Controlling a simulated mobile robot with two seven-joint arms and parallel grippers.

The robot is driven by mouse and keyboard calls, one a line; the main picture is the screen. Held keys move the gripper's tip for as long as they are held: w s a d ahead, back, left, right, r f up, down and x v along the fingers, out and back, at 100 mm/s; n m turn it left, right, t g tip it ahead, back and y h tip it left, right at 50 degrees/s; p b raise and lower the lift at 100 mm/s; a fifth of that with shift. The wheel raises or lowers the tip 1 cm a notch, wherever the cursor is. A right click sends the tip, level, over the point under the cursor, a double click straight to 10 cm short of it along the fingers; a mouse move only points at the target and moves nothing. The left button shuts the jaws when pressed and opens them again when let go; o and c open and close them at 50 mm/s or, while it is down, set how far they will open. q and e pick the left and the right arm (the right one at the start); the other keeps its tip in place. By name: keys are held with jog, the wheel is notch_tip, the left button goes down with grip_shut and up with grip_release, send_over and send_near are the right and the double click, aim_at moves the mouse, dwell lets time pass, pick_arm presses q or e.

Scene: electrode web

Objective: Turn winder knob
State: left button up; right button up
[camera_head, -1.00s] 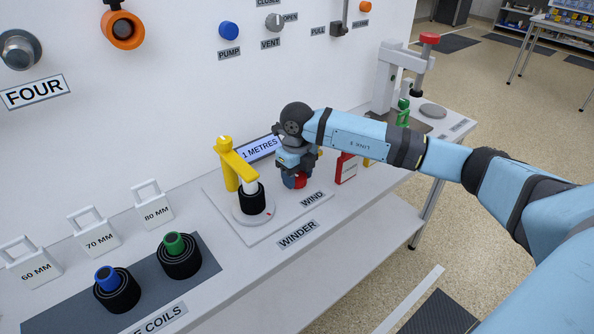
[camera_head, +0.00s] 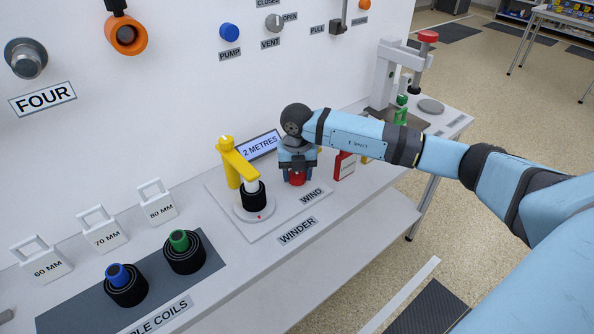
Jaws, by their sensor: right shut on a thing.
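The winder (camera_head: 215,198) is a pale plate on the bench with a yellow post and arm (camera_head: 232,163) over a black coil (camera_head: 254,196) on a round white disc. Its display (camera_head: 259,146) reads 2 METRES. The red winder knob (camera_head: 297,179) stands behind the WIND label. My right gripper (camera_head: 297,176) points down over the knob and is shut on it. The gripper hides most of the knob's upper part. My left gripper is not in view.
Two black coils with blue (camera_head: 118,276) and green (camera_head: 179,241) cores stand on a dark mat at the left. A red-and-white item (camera_head: 344,165) and a press (camera_head: 384,75) stand right of the gripper.

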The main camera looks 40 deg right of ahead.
dwell(0.4)
jog(key=o, duration=0.9)
jog(key=shift+r, duration=0.1)
notch_tip(320, 180, up, 14)
jog(key=shift+f+p, duration=0.15)
jog(key=shift+p, duration=0.4)
